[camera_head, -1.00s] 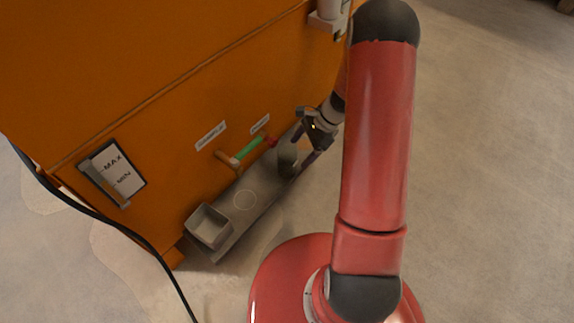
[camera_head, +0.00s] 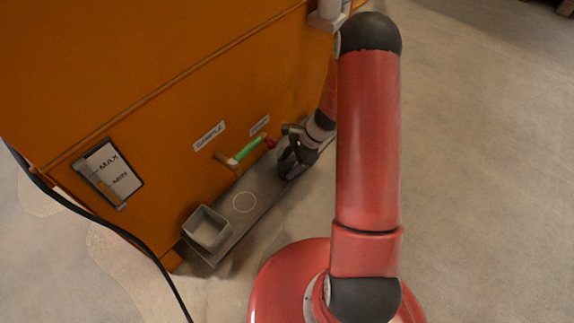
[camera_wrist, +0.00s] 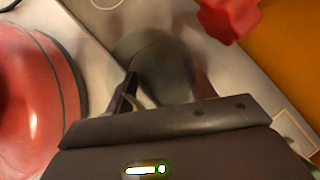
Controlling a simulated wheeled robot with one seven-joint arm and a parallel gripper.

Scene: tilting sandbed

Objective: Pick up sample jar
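The sample jar (camera_head: 284,162), a dull grey round jar, stands on the grey shelf (camera_head: 262,189) along the orange cabinet. In the head view it is partly hidden by my gripper (camera_head: 294,158), which is down at the jar. In the wrist view the jar (camera_wrist: 155,62) shows as a blurred grey-green round shape ahead of the palm. My gripper (camera_wrist: 163,88) is open, with one finger at each side of the jar. I cannot tell whether either finger touches it.
A square grey cup (camera_head: 207,229) is at the shelf's near end. A black cable (camera_head: 130,230) hangs at left.

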